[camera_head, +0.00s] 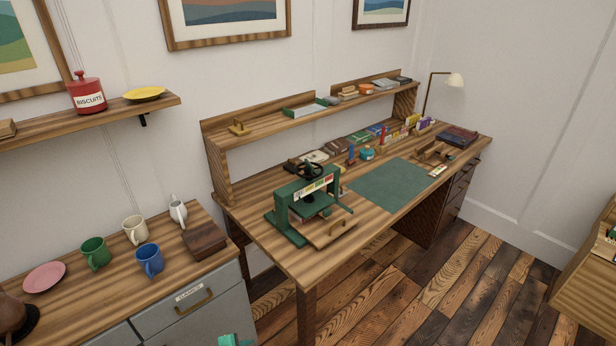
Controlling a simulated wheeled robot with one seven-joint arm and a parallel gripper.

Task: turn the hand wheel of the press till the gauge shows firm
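The green press (293,212) stands on the near left part of the wooden desk. Its dark hand wheel (312,170) sits on top of the frame, with nothing touching it. The gauge (313,187) is a pale strip with coloured parts across the top beam; its reading is too small to make out.
The desk (300,258) has a green mat (391,185), books and a raised shelf (270,127) behind the press. At left, a grey cabinet (207,315) carries mugs, a pink plate (44,277) and a wooden box (204,239). Plank floor (400,285) is clear in front of the desk.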

